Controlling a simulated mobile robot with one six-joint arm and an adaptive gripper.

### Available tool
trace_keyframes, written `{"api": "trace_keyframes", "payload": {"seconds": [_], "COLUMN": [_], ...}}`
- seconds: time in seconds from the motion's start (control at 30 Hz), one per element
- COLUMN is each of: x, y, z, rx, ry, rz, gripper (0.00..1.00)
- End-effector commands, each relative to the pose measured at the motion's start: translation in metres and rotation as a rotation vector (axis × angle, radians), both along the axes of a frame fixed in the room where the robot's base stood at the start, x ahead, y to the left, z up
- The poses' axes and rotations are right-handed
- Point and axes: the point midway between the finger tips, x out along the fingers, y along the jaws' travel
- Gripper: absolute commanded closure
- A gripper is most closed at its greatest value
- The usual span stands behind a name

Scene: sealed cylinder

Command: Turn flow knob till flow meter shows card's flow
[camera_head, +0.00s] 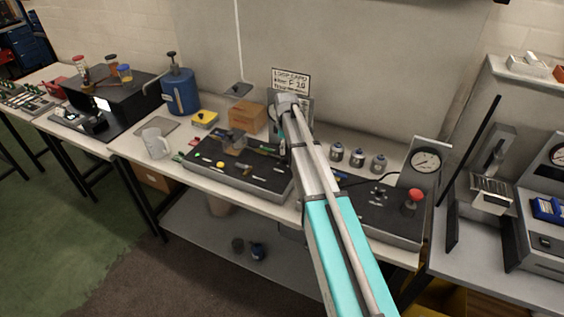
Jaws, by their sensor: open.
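A white card (291,78) with dark print stands upright against the back wall; its middle line seems to end in "10", but the print is too small to be sure. A round white dial (427,160) with a dark needle stands on a grey upright plate at the right of the bench; I cannot tell if it is the flow meter. A red knob (413,195) rises from the dark panel (388,213) below it; I cannot tell if it is the flow knob. My arm reaches up to just below the card, and my gripper's fingers are hidden.
A second dark panel (205,172) with small parts lies left of my arm. Several small metal canisters (357,158) stand behind the right panel. A mug (155,143), a blue tank (179,92) and a cardboard box (247,117) stand further left. My arm hides the bench middle.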

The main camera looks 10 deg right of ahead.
Motion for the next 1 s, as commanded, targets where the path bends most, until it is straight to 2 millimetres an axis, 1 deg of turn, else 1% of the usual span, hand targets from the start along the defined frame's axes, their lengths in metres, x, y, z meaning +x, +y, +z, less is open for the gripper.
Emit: {"api": "trace_keyframes", "payload": {"seconds": [0.03, 0.5, 0.7, 1.0], "x": [0.000, 0.000, 0.000, 0.000], "y": [0.000, 0.001, 0.001, 0.002], "z": [-0.008, -0.043, -0.052, -0.054], "rx": [0.000, 0.000, 0.000, 0.000], "ry": [0.000, 0.000, 0.000, 0.000], "rz": [0.000, 0.001, 0.001, 0.002], "gripper": [0.21, 0.21, 0.21, 0.21]}}
